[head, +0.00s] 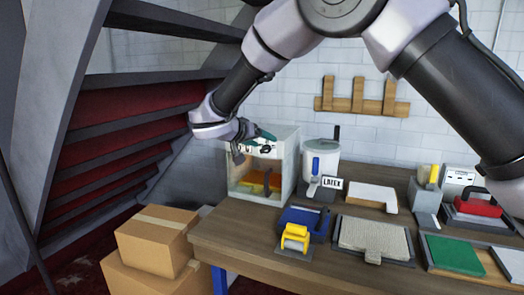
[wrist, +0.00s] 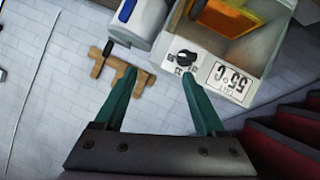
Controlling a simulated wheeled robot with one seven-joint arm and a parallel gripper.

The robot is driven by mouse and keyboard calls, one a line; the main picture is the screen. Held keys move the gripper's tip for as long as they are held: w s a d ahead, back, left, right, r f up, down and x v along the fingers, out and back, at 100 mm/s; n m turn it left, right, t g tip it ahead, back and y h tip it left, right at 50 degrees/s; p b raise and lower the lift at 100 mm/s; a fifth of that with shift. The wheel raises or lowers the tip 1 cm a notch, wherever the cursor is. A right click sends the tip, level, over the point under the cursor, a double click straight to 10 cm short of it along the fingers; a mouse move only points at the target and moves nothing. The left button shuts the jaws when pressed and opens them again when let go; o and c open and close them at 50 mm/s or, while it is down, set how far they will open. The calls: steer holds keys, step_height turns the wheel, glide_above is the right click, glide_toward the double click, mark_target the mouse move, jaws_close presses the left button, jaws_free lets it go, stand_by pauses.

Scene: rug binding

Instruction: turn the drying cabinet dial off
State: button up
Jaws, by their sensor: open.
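The drying cabinet (head: 289,172) is a white open-fronted box at the back left of the bench, with an orange glow inside. Its black dial (wrist: 184,57) sits on the front panel (wrist: 205,65), beside a display (wrist: 229,78) reading 55 °C, upside down in the wrist view. The small marks around the dial are too blurred to tell its setting. My gripper (wrist: 159,72) is open and empty, with green fingers. In the wrist view the dial appears just beyond the right fingertip, not between the fingers. In the head view my gripper (head: 254,145) is in front of the cabinet's upper panel.
A white latex container (head: 322,160) stands right of the cabinet. A blue block (head: 300,220) with a yellow tool (head: 295,238) lies in front. A mat on a tray (head: 375,234) lies further right.

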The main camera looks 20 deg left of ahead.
steer(key=t, duration=0.1)
glide_toward(263, 149)
steer(key=s, duration=0.1)
steer(key=shift+n+y, duration=0.3)
steer(key=shift+y, duration=0.2)
steer(key=x, duration=1)
steer(key=shift+w+d+r, duration=0.15)
steer(key=shift+d, duration=0.1)
jaws_close()
